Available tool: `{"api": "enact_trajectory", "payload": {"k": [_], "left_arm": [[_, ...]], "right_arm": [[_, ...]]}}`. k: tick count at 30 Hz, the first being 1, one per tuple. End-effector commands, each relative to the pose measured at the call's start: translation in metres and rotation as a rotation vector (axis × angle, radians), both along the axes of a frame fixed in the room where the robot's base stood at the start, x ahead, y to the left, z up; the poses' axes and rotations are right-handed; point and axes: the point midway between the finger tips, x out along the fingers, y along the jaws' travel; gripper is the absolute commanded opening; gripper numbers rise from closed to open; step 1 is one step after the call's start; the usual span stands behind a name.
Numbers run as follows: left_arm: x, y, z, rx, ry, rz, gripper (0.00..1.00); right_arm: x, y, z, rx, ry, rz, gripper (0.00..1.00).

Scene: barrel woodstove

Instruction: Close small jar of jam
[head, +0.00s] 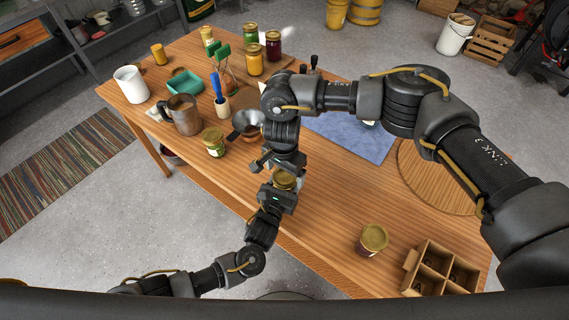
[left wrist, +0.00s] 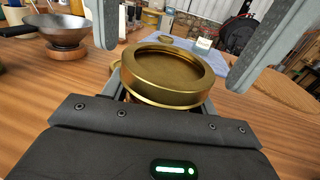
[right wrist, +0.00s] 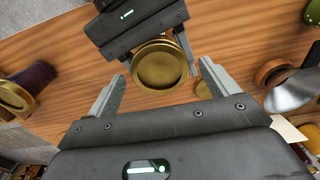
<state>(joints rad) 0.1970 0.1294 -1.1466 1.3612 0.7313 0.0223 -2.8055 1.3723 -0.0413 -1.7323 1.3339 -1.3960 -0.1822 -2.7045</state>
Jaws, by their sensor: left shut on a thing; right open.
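A small jar (head: 284,181) with a gold lid is held upright above the table by my left gripper (head: 282,189), whose jaws are shut around it. The gold lid (left wrist: 165,72) fills the middle of the left wrist view and also shows in the right wrist view (right wrist: 159,65). It sits at the jar's top; I cannot tell whether it is tight. My right gripper (head: 278,165) is open just above the jar. Its fingers stand apart on either side of the lid, with no clear contact. The jar's glass is mostly hidden.
A dark jar (head: 372,240) and a divided cardboard box (head: 438,270) stand at the right. A green-labelled jar (head: 213,142), metal pitcher (head: 183,115) and pan (head: 247,121) stand left. More jars are at the back. A round board (head: 432,180) lies at the right.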

Motion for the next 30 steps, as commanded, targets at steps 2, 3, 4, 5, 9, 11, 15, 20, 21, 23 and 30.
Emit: {"api": "enact_trajectory", "payload": {"k": [2, 3, 4, 5, 9, 11, 15, 20, 21, 23, 30], "left_arm": [[0.0004, -0.0003, 0.0014, -0.002, -0.002, 0.000, 0.00], [0.0004, -0.0003, 0.0014, -0.002, -0.002, 0.000, 0.00], [0.0004, -0.0003, 0.0014, -0.002, -0.002, 0.000, 0.00], [0.0004, -0.0003, 0.0014, -0.002, -0.002, 0.000, 0.00], [0.0004, -0.0003, 0.0013, -0.002, -0.002, 0.000, 0.00], [0.0004, -0.0003, 0.0013, -0.002, -0.002, 0.000, 0.00], [0.0004, -0.0003, 0.0013, -0.002, -0.002, 0.000, 0.00], [0.0004, -0.0003, 0.0013, -0.002, -0.002, 0.000, 0.00], [0.0004, -0.0003, 0.0013, -0.002, -0.002, 0.000, 0.00], [0.0004, -0.0004, 0.0013, -0.002, -0.002, 0.000, 0.00], [0.0003, -0.0004, 0.0013, -0.002, -0.002, 0.000, 0.00]], "right_arm": [[0.0001, -0.0003, -0.0048, -0.001, 0.000, 0.000, 0.86], [0.0003, -0.0005, -0.0063, -0.001, 0.000, 0.000, 0.86], [0.0003, -0.0006, -0.0070, -0.002, -0.001, 0.000, 0.86], [0.0004, -0.0006, -0.0075, -0.002, -0.001, 0.000, 0.86], [0.0004, -0.0007, -0.0081, -0.001, -0.002, 0.000, 0.86], [0.0004, -0.0006, -0.0080, -0.001, -0.002, 0.000, 0.86], [0.0004, -0.0006, -0.0079, -0.001, -0.002, 0.000, 0.76], [0.0004, -0.0006, -0.0078, -0.001, -0.002, 0.000, 0.55], [0.0004, -0.0006, -0.0078, -0.001, -0.002, 0.000, 0.50], [0.0004, -0.0006, -0.0078, -0.001, -0.001, 0.000, 0.42], [0.0002, -0.0003, -0.0080, 0.004, -0.005, -0.181, 0.39]]}}
